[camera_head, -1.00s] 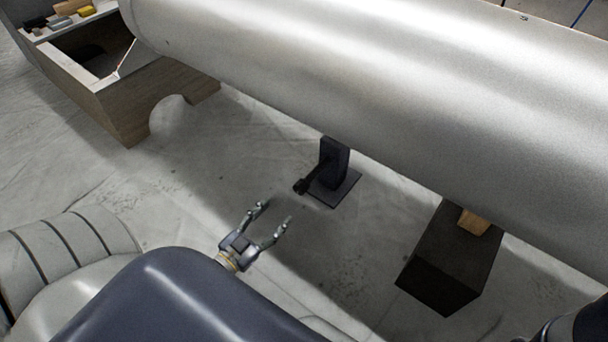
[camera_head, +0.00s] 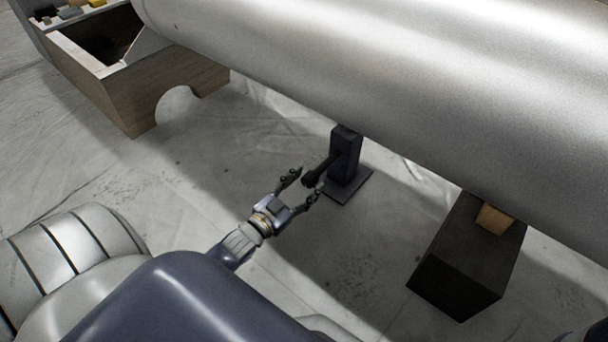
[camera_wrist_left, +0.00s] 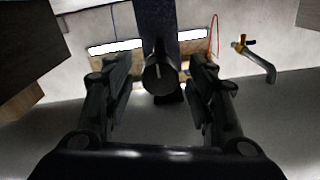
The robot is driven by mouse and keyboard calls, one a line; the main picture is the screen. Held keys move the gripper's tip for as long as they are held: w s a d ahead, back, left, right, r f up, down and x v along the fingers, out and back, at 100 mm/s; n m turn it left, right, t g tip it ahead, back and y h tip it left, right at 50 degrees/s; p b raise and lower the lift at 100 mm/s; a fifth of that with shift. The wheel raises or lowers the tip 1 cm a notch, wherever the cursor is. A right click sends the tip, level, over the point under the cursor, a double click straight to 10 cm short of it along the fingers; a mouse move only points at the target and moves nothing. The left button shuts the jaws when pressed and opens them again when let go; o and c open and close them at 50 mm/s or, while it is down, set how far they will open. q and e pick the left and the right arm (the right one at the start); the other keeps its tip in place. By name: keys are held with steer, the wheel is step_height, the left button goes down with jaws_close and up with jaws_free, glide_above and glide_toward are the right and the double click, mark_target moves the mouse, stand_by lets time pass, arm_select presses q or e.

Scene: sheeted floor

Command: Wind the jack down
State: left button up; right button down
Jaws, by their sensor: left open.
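The jack (camera_head: 345,158) is a dark upright post on a flat square base plate, standing on the floor beneath the big silver cylinder (camera_head: 400,70). Its crank handle (camera_head: 315,176) sticks out toward me and ends in a dark round knob. My left gripper (camera_head: 301,182) is open, with its fingertips on either side of the handle's end. In the left wrist view the round knob (camera_wrist_left: 159,76) sits between the two open fingers, with the dark post behind it. I cannot tell whether a finger touches it. A dark part at the lower right edge of the head view is unclear.
A dark block (camera_head: 462,262) with a wooden wedge (camera_head: 495,218) stands under the cylinder at the right. A wooden box with an arched cutout (camera_head: 140,95) stands at the upper left. The wrist view shows a tap-like pipe (camera_wrist_left: 258,62). The sheeted floor left of the jack is clear.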

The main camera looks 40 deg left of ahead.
arm_select(q)
steer(key=c, duration=1.1)
